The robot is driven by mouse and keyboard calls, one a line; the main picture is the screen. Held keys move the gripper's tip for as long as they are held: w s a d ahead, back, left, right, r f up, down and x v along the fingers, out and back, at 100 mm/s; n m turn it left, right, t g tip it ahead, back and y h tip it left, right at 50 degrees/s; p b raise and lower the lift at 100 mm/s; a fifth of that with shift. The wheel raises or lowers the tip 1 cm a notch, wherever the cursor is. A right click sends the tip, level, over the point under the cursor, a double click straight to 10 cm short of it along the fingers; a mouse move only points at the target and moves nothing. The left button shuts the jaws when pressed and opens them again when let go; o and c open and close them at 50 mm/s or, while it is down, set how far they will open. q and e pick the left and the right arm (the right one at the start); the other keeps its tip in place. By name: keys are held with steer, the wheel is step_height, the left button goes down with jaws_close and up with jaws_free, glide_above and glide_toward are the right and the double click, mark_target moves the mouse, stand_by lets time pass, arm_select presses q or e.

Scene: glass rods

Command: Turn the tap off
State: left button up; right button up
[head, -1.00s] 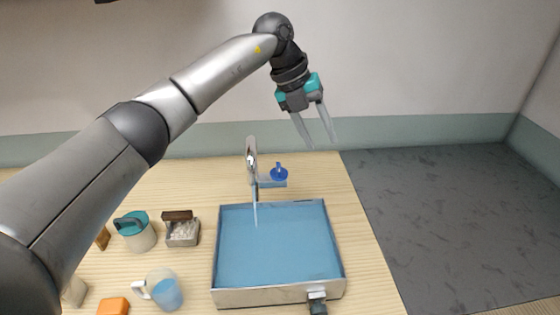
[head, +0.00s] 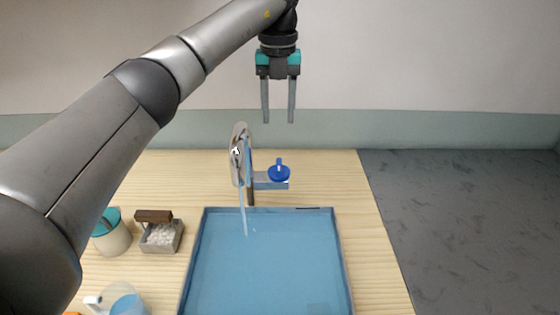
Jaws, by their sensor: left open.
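The tap (head: 240,155) is a silver curved spout at the back edge of a shallow basin (head: 201,262) of blue water. A thin stream of water (head: 243,218) runs from the spout into the basin. The tap's blue handle (head: 279,173) sits on a side arm to the right of the spout. My left gripper (head: 278,120) is open and empty, its fingers pointing down. In the picture it is above the blue handle and apart from it. My right gripper is not in view.
Left of the basin stand a box of white pieces with a brown handle (head: 160,235), a teal-lidded jar (head: 112,235) and a jug of blue liquid (head: 122,302). The wooden table (head: 370,250) is bare right of the basin, up to its right edge.

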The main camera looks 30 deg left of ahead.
mark_target(279, 164)
arm_select(q)
step_height(279, 164, down, 13)
steer(key=shift+w+r, duration=0.1)
stand_by(0.3)
jaws_close()
stand_by(0.5)
